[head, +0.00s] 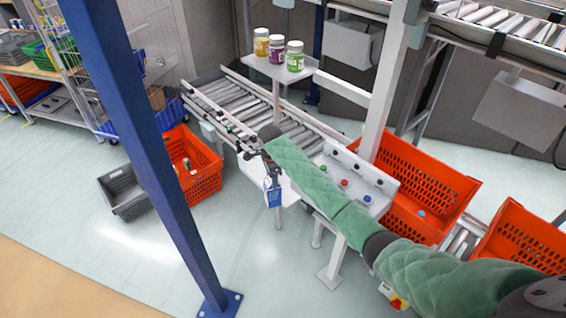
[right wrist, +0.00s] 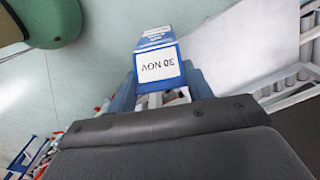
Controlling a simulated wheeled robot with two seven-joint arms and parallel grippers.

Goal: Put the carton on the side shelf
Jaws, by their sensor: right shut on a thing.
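The blue carton (head: 273,194) hangs from my right gripper (head: 271,174), which is shut on it. In the right wrist view the carton (right wrist: 155,40) sits between the blue fingers, with a white label reading "30 NOV" upside down. In the head view the carton appears over a low white shelf (head: 252,172) beside the roller conveyor; I cannot tell whether it touches it. A raised white shelf (head: 262,65) at the back bears an orange, a purple and a green jar. My left gripper is not in view.
A blue post (head: 145,130) stands at the left front. An orange tote (head: 206,168) and a grey tote (head: 126,195) sit on the floor to the left. A button panel (head: 358,172) and more orange totes (head: 440,178) are to the right. The roller conveyor (head: 228,100) runs behind the gripper.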

